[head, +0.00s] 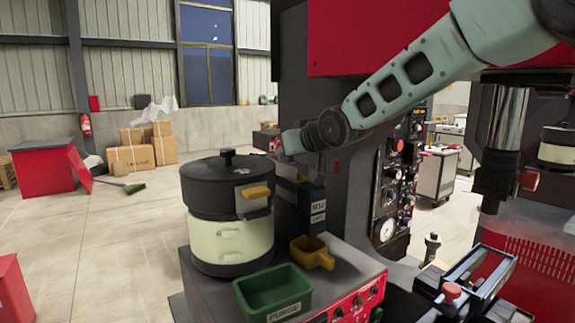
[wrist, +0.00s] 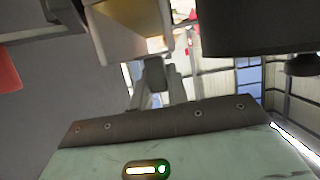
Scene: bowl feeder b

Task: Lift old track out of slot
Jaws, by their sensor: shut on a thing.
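The bowl feeder (head: 228,240) stands left of centre, with a black bowl on a cream drum. My gripper (wrist: 154,82) is shut around a small dark grey block, which I take to be part of the old track (wrist: 153,73). In the head view my wrist hangs just right of the bowl, and the fingertips are hard to make out. A cream and yellow piece (wrist: 135,38) lies just beyond the fingertips in the wrist view. The slot itself and most of the track are hidden.
A dark box with white labels (head: 318,193) stands right of the bowl. A green bin (head: 272,293) and a yellow scoop-like tray (head: 312,253) sit on the machine top in front. The press (head: 345,200) stands close behind on the right.

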